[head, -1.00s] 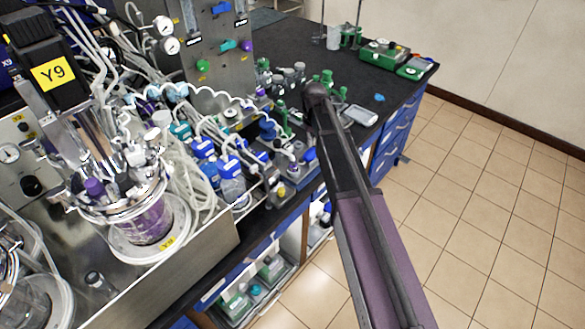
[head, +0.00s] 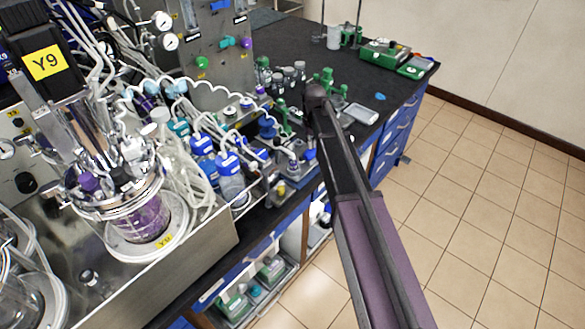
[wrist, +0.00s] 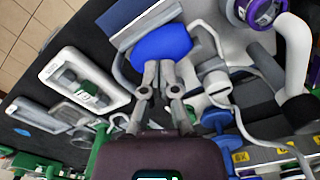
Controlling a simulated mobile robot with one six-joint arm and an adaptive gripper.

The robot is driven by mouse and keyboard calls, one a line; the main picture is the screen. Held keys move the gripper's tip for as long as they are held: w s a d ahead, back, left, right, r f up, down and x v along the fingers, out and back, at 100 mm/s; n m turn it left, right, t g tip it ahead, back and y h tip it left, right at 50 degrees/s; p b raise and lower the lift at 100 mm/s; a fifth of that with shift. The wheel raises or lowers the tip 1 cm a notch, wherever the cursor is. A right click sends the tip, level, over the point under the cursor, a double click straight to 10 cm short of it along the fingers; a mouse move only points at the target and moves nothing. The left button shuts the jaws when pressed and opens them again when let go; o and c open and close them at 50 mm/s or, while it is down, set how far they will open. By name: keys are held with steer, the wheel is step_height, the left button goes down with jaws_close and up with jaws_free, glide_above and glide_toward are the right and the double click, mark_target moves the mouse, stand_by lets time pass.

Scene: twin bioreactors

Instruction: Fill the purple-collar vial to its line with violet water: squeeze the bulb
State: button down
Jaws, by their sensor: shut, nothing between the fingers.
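In the wrist view a blue bulb (wrist: 160,46) lies just beyond my gripper (wrist: 161,70). My gripper is shut with nothing between its fingers. The fingertips overlap the bulb's near edge in the picture; I cannot tell whether they touch it. A purple ring (wrist: 279,12), possibly the vial's collar, shows at the top right of the wrist view; the vial's body and its fill line cannot be made out. In the head view violet liquid (head: 147,222) stands in the glass vessel at the left. My arm hides the gripper there.
A white tube (wrist: 297,55) and thin cables run right of the gripper. A grey-white device (wrist: 80,80) lies at its left. Blue-capped bottles (head: 230,175) crowd the bench beside the steel tray wall (head: 190,265). The dark bench top (head: 290,45) has free room farther back.

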steer(key=shift+f+b, duration=0.9)
steer(key=shift+f, duration=0.1)
steer(key=shift+r, duration=0.15)
steer(key=shift+r+p, duration=1.85)
steer(key=shift+p, duration=0.15)
steer(key=shift+f+b, duration=0.45)
steer(key=shift+f, duration=0.05)
steer(key=shift+f+b, duration=0.85)
steer(key=shift+b, duration=0.05)
steer(key=shift+f+b, duration=0.7)
steer(key=shift+r, duration=0.25)
steer(key=shift+r+p, duration=1.8)
steer(key=shift+p, duration=0.25)
steer(key=shift+f+b, duration=0.3)
